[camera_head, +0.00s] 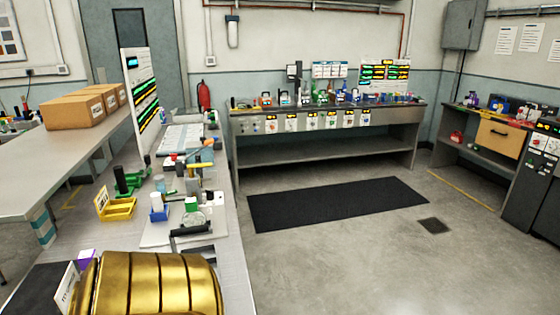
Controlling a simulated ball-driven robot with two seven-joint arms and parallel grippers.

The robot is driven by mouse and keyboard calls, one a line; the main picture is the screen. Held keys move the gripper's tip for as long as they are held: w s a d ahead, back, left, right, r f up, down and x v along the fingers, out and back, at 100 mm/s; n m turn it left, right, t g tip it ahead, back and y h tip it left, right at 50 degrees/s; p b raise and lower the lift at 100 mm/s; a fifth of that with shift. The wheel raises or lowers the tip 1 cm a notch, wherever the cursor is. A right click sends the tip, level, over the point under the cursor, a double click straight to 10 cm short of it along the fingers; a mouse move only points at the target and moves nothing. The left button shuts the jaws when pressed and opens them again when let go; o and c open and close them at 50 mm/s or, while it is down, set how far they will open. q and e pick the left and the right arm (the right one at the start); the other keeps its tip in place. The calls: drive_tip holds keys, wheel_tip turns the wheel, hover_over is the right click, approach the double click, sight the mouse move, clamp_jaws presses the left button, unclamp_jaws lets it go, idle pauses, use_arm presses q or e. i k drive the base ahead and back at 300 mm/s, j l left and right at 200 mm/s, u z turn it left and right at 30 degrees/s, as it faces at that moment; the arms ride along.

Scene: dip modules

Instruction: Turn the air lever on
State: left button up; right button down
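I cannot pick out the air lever for certain. On the long bench (225,250) at the left, a small fixture with a yellow bar-like part (198,166) stands among small parts; I cannot tell whether it is the lever. A black bracket-like part (190,231) lies nearer, at the edge of a pale plate (155,237). A large gold ribbed shape, which may be part of me, covers the near end of the bench. Neither of my grippers can be made out.
Cardboard boxes (75,110) stand on a side table at left. A green-and-yellow display board (140,95) rises behind the bench. A back workbench (325,125) holds several small devices. The floor around the black mat (338,203) is clear. A dark cabinet (535,190) stands at right.

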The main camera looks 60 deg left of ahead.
sight(190, 167)
drive_tip(key=i+l, duration=0.1)
drive_tip(key=i, duration=0.8)
drive_tip(key=i+j+u, duration=0.1)
drive_tip(key=i+u, duration=0.15)
drive_tip(key=u, duration=0.15)
drive_tip(key=i+u, duration=0.25)
drive_tip(key=u, duration=0.15)
drive_tip(key=i+u, duration=0.4)
drive_tip(key=i+l+u, duration=0.15)
drive_tip(key=u, duration=0.25)
drive_tip(key=i+j+u, duration=0.2)
drive_tip(key=u, duration=0.3)
drive_tip(key=i+j+u, duration=0.1)
drive_tip(key=i+u, duration=0.15)
drive_tip(key=u, duration=0.2)
drive_tip(key=i+u, duration=0.25)
drive_tip(key=u, duration=0.25)
drive_tip(key=i+u, duration=0.2)
drive_tip(key=u, duration=0.3)
drive_tip(key=i+l+u, duration=0.25)
drive_tip(key=u, duration=0.2)
drive_tip(key=i+j+u, duration=0.1)
drive_tip(key=i+u, duration=0.4)
drive_tip(key=i, duration=0.05)
